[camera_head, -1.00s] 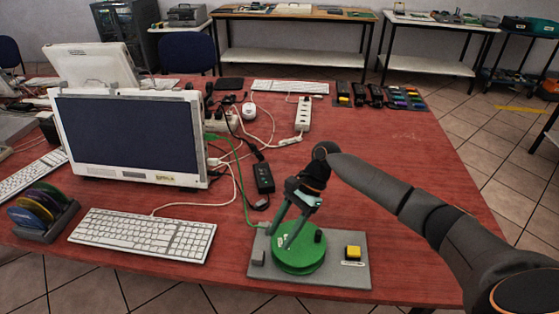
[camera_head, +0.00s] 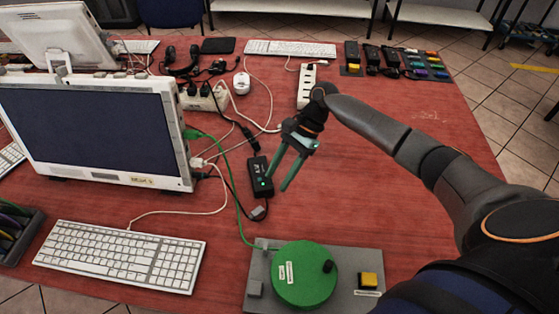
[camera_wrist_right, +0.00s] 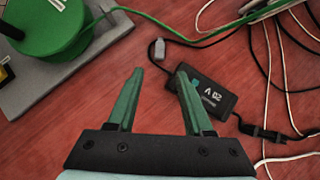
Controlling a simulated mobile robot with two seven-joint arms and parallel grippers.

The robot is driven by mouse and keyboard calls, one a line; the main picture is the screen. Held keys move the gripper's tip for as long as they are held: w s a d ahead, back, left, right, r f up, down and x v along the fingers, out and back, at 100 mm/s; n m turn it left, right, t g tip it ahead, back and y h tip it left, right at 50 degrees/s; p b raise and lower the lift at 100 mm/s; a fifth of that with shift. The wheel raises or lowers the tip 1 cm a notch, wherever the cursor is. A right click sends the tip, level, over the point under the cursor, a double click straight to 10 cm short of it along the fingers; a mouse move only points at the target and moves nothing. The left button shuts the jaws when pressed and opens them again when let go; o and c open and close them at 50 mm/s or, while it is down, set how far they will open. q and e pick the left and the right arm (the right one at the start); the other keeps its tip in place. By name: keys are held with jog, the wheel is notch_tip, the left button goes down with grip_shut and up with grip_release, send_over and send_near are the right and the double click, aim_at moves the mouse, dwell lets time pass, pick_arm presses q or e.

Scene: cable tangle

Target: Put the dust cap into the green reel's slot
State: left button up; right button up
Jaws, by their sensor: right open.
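The green reel (camera_head: 300,285) lies flat on a grey base plate (camera_head: 345,302), with white labels and a black knob on top; it also shows in the right wrist view (camera_wrist_right: 45,25). A green cable leaves its far left side. I cannot make out its slot. I cannot tell for sure which thing is the dust cap. My right gripper (camera_head: 276,183) is open and empty, beyond the reel by the black adapter (camera_head: 260,176); its fingers are apart (camera_wrist_right: 160,69).
A small grey piece (camera_head: 258,213) sits on the adapter's cable. A white power strip (camera_head: 307,85) and tangled cables lie farther back. A monitor (camera_head: 95,135) and keyboard (camera_head: 123,255) stand at left. The red table is clear right of the plate.

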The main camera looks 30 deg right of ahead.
aim_at(260, 209)
jog(key=shift+s+a+f+b, duration=0.1)
jog(key=shift+a+f+b, duration=0.2)
jog(key=shift+f+b, duration=0.25)
jog(key=b+x, duration=0.3)
jog(key=shift+b+x, duration=1)
jog(key=shift+b, duration=0.1)
jog(key=shift+s+a+f+p, duration=0.2)
jog(key=shift+a+p, duration=0.35)
jog(key=shift+p, duration=0.6)
jog(key=shift+a+f, duration=0.15)
jog(key=shift+f, duration=0.2)
jog(key=shift+a+f, duration=0.25)
jog(key=shift+f, duration=0.2)
grip_shut()
pick_arm(q)
jog(key=f, duration=0.3)
jog(key=shift+w+d, duration=0.15)
jog(key=shift+d, duration=0.15)
